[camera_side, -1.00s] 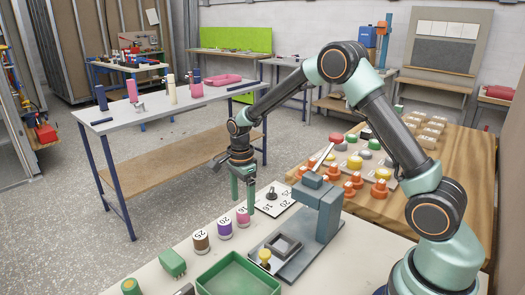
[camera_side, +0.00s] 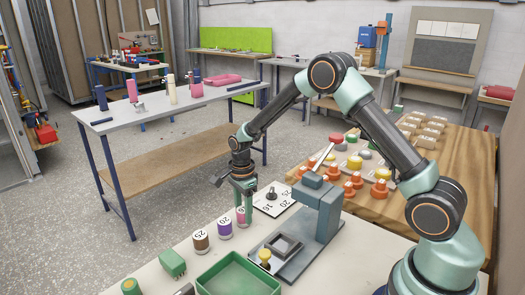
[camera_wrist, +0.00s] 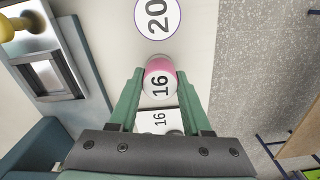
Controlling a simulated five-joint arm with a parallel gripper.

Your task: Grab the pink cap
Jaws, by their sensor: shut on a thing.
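The pink cap (camera_wrist: 159,66), with a white top marked 16, sits between the two green fingers of my gripper (camera_wrist: 157,82) in the wrist view. The fingers are shut on its sides. In the side view the pink cap (camera_side: 241,217) stands upright at the near bench, partly hidden by my gripper (camera_side: 243,208), which points down over it. I cannot tell whether the cap still touches the bench.
A purple cap (camera_side: 224,228) marked 20 and a brown cap (camera_side: 200,240) marked 25 stand to the left. A green tray (camera_side: 238,278) lies in front. A grey press (camera_side: 318,215) stands to the right. Behind my gripper lies a numbered white plate (camera_side: 273,199).

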